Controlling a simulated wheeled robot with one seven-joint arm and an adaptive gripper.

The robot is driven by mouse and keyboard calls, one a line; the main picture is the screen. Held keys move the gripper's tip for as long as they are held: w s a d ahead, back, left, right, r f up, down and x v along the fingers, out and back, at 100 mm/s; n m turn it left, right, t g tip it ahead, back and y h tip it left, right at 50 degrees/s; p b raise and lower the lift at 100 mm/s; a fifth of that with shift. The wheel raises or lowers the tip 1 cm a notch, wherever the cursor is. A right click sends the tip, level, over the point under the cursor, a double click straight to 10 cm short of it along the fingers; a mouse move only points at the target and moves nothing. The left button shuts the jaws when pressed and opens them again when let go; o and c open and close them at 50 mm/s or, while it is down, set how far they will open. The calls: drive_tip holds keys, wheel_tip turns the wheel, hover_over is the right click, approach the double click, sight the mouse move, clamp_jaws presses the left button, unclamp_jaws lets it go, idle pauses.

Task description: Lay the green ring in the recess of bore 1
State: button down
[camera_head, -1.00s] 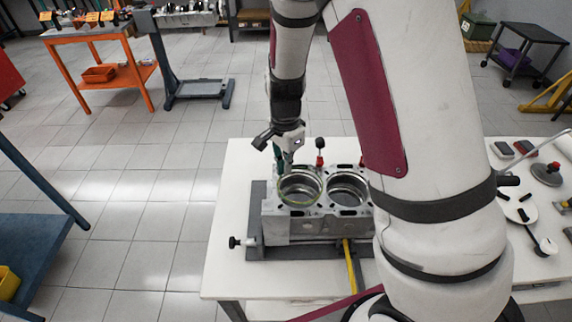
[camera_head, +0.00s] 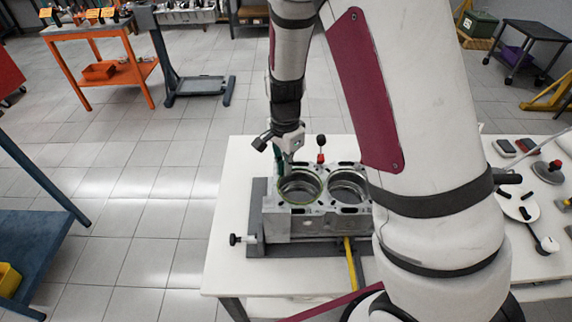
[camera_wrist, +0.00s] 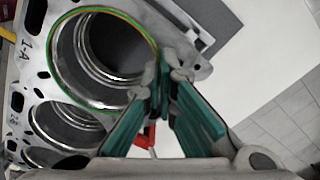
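The thin green ring (camera_wrist: 84,103) lies around the rim of one bore of the engine block, and looks level with the top face. In the head view the green ring (camera_head: 298,204) shows around the left bore. A marking that looks like "1-A" stands beside this bore (camera_wrist: 110,45) in the wrist view. My gripper (camera_wrist: 167,70) has its teal-padded fingers close together, with the tips at the ring's right edge. Whether the tips still pinch the ring is unclear. In the head view my gripper (camera_head: 286,163) points down at the back left of that bore.
The engine block (camera_head: 290,227) sits on a grey fixture (camera_head: 257,205) on the white table (camera_head: 225,270). A second bore (camera_head: 347,187) lies to the right. A red-and-black knob (camera_head: 320,157) stands behind the block. Several small parts lie at the table's right.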

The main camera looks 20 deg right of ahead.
drive_tip(key=c, duration=1.7)
unclamp_jaws()
drive_tip(key=shift+r, duration=0.1)
drive_tip(key=shift+r+p, duration=1.45)
drive_tip(key=shift+r, duration=1.45)
